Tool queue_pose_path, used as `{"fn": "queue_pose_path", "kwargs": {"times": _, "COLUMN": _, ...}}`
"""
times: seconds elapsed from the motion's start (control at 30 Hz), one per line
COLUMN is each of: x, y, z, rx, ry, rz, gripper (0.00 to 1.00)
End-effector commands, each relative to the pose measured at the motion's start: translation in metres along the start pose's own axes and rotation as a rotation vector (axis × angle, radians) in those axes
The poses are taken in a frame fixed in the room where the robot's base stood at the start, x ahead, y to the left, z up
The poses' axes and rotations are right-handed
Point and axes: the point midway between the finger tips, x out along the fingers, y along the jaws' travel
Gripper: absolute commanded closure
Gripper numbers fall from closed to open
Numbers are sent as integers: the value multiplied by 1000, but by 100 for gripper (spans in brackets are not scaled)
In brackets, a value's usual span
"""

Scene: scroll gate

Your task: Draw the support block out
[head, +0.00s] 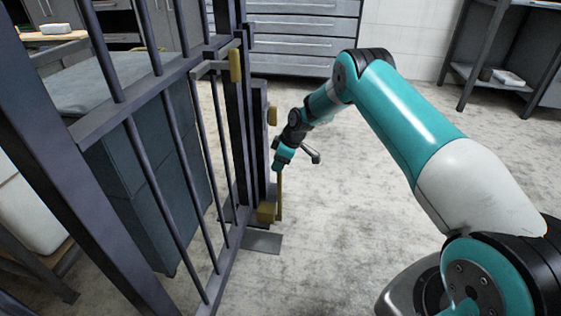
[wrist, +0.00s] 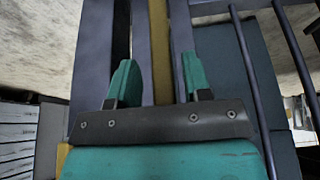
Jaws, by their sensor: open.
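My gripper (head: 279,166) is at the gate's post, low on its right side. In the wrist view my gripper (wrist: 159,78) is open, with its two teal fingers apart. A yellow upright bar (wrist: 160,42) runs between the fingers; I cannot tell whether they touch it. In the head view a thin yellow bar (head: 280,200) stands just below my gripper. A yellow block (head: 265,213) sits at the foot of the post beside this bar. I cannot tell for sure which yellow part is the support block.
The dark barred gate (head: 165,118) fills the left side. More yellow pieces (head: 235,65) sit higher on its post. A grey plate (head: 262,242) lies at the post's foot. Drawers (head: 305,35) stand behind. The floor (head: 340,190) right of the post looks clear.

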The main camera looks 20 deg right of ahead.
Motion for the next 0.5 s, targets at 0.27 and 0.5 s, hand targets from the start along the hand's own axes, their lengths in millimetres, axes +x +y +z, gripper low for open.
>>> {"fn": "queue_pose_path", "kwargs": {"times": 0.27, "x": -52, "y": 2, "z": -2, "rx": 2, "ry": 1, "rz": 3, "gripper": 55}}
{"fn": "queue_pose_path", "kwargs": {"times": 0.5, "x": -114, "y": 2, "z": 0, "rx": 5, "ry": 1, "rz": 5, "gripper": 55}}
